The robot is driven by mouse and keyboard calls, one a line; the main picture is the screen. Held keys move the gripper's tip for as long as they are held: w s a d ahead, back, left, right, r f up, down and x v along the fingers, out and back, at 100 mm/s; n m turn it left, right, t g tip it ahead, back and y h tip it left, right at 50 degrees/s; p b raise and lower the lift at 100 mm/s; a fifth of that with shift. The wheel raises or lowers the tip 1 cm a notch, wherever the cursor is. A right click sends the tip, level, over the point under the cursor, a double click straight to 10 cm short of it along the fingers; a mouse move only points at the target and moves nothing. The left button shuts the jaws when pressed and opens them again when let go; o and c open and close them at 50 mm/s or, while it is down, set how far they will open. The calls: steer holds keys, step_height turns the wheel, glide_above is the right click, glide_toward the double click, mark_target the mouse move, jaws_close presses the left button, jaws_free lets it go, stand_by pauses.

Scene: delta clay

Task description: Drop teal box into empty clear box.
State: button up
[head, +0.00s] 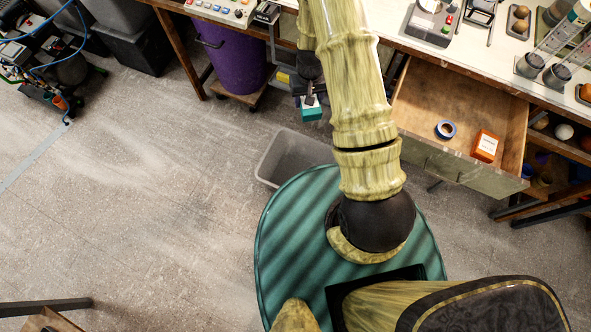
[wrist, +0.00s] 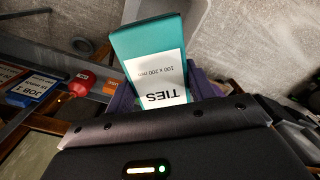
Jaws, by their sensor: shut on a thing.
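The teal box (head: 312,112) hangs from my gripper (head: 309,99), near the bench front. In the wrist view the teal box (wrist: 150,45) shows a white label reading TIES and sits between the purple fingers of my gripper (wrist: 160,92), which is shut on it. A clear greyish box (head: 284,154) stands on the floor, below and a little left of the held box in the head view. The part of its inside that shows looks empty. Its right part is hidden behind my base and arm.
A purple bin (head: 232,50) on a wheeled board stands under the bench. In the wrist view, a red item (wrist: 80,83) lies at left.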

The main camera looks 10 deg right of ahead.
step_height(320, 180, down, 45)
steer(key=m+b, duration=0.6)
steer(key=b, duration=3.9)
steer(key=shift+s+r, duration=0.1)
steer(key=shift+r, duration=0.05)
step_height(320, 180, down, 6)
steer(key=b, duration=0.6)
steer(key=shift+b, duration=0.3)
steer(key=o, duration=1.1)
step_height(320, 180, up, 17)
steer(key=p, duration=0.9)
steer(key=shift+r+p, duration=0.2)
steer(key=shift+p, duration=0.15)
